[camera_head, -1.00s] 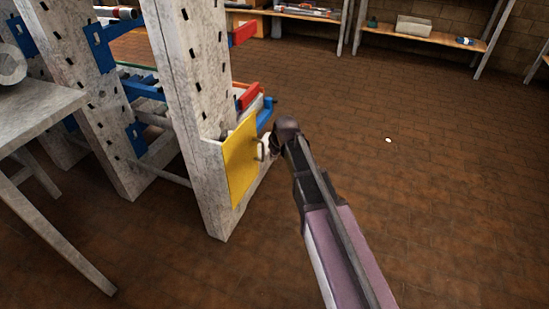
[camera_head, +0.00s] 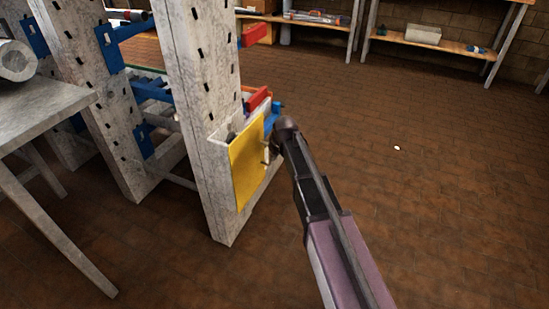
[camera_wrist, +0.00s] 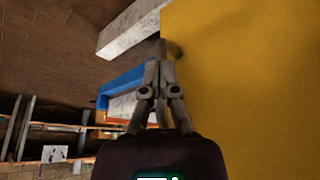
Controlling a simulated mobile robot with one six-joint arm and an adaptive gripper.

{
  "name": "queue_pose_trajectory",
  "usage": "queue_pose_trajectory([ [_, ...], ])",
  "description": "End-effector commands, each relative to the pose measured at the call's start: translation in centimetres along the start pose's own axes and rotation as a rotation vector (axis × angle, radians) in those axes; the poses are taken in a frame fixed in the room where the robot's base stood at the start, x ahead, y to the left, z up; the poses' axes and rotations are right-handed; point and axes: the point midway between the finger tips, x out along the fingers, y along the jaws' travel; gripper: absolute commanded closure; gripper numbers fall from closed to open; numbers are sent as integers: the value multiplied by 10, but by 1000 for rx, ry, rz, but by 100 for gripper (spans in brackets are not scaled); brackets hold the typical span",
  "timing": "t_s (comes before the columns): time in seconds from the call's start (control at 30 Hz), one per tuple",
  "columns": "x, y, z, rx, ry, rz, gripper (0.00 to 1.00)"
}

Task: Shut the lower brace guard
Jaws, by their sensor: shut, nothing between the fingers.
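The lower brace guard is a flat yellow panel (camera_head: 246,167) low on the near grey upright. It stands across the side of a low grey housing there. I cannot tell how wide any gap behind it is. In the wrist view the panel (camera_wrist: 250,90) fills the right side. My gripper (camera_wrist: 161,52) is shut and empty, its fingertips at the panel's left edge in that view, touching or very close. In the head view my arm comes from the lower right, and the gripper (camera_head: 270,149) is at the panel's right edge, largely hidden by my wrist. The panel's handle is hidden.
The grey upright (camera_head: 205,90) belongs to a rack with blue brackets and red and blue bars (camera_head: 258,98) behind the panel. A grey table (camera_head: 45,110) stands at left. Shelves (camera_head: 440,45) line the back wall.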

Motion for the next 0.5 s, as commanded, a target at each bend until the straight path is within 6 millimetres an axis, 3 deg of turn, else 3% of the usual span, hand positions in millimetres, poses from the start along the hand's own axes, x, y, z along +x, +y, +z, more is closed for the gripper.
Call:
queue_pose_trajectory([
  [0.5,8,-4,-21,-1,6,-1,100],
])
